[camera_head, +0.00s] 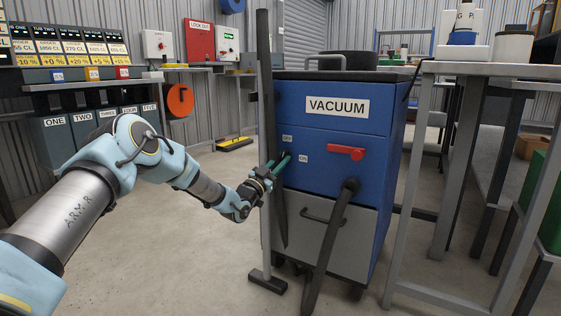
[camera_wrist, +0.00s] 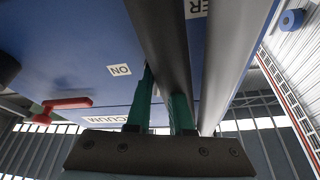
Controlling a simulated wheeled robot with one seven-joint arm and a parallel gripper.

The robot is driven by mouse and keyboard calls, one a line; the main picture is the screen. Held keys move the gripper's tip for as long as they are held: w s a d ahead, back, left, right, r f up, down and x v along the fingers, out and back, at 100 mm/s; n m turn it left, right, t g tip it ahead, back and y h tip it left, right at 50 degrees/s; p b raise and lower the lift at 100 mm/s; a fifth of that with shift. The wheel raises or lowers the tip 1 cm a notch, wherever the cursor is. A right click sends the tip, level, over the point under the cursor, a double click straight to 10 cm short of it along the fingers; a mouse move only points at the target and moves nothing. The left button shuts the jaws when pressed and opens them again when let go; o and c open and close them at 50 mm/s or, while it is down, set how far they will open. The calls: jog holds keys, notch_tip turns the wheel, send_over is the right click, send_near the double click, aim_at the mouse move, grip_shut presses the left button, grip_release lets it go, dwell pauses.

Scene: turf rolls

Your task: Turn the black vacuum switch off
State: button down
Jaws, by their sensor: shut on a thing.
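The blue vacuum (camera_head: 395,140) stands upright, with a white VACUUM sign on its front. My gripper (camera_head: 283,161) reaches its front from the left, fingertips at the panel beside a small ON label (camera_head: 303,159). Another small label (camera_head: 287,138) sits above. The wrist view shows the green fingers (camera_wrist: 160,105) slightly apart, with the ON label (camera_wrist: 120,69) upside down to their left. My gripper is shut on what seems to be the black switch; the fingers and a dark tapered strip (camera_wrist: 160,35) hide most of it, so its position cannot be read.
A red handle (camera_head: 346,152) juts from the vacuum's front, right of my gripper. A black hose (camera_head: 328,245) hangs below it. A tall grey wand (camera_head: 264,90) stands close by my fingers. A metal table (camera_head: 480,68) is on the right. Floor at front left is clear.

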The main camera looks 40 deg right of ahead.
jog(key=shift+f+n+t, duration=0.1)
jog(key=shift+n+t, duration=1)
jog(key=shift+n, duration=1.2)
jog(key=shift+y, duration=0.3)
jog(key=c, duration=0.8)
grip_release()
jog(key=shift+s, duration=0.1)
jog(key=p+v, duration=0.3)
jog(key=v, duration=0.7)
jog(key=shift+s+a+f, duration=0.15)
jog(key=shift+a+f, duration=0.05)
jog(key=shift+a, duration=0.1)
